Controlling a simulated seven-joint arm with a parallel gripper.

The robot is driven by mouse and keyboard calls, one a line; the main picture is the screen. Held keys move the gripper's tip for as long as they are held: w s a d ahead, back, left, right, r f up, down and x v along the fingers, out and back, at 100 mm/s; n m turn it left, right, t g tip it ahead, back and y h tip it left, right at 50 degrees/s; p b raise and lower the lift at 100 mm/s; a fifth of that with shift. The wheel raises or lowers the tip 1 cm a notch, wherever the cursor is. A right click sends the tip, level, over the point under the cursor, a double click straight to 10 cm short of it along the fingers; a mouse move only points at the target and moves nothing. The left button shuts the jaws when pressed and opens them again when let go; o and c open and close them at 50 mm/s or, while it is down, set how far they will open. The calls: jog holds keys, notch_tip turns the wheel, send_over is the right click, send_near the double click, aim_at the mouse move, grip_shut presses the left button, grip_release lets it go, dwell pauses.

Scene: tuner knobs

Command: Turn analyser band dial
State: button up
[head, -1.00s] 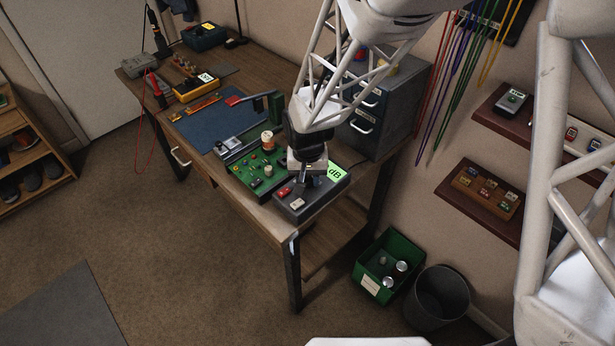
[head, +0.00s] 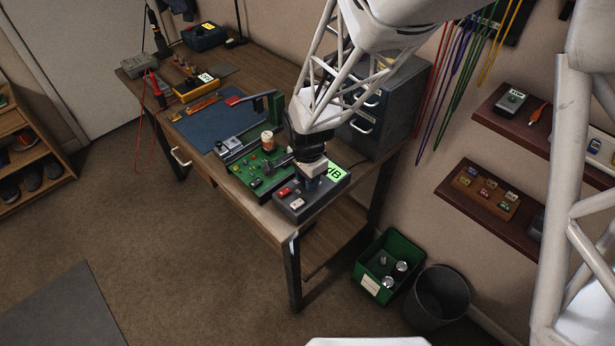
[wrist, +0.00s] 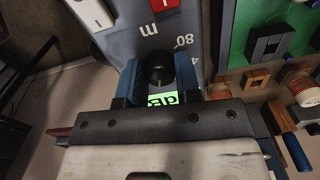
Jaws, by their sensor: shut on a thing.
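The analyser is a grey box (head: 298,211) at the front right corner of the workbench, with a green "dB" display (head: 334,172). Its band dial is a black round knob (wrist: 160,68) in the wrist view, on the face marked "m", "80" and "4". My gripper (wrist: 158,84) has its blue fingers on either side of the knob and is shut on it. In the head view my gripper (head: 312,184) comes down over the analyser, and the dial is hidden there. The dial's pointer cannot be made out.
A red rocker switch (head: 284,191) and a white one (head: 297,203) sit on the analyser near the gripper. A green circuit board (head: 243,168) lies to its left. A grey drawer cabinet (head: 390,115) stands behind. A green bin (head: 371,285) is on the floor.

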jog(key=shift+m, duration=0.9)
jog(key=o, duration=0.9)
jog(key=shift+o, duration=0.2)
jog(key=shift+r, duration=3.9)
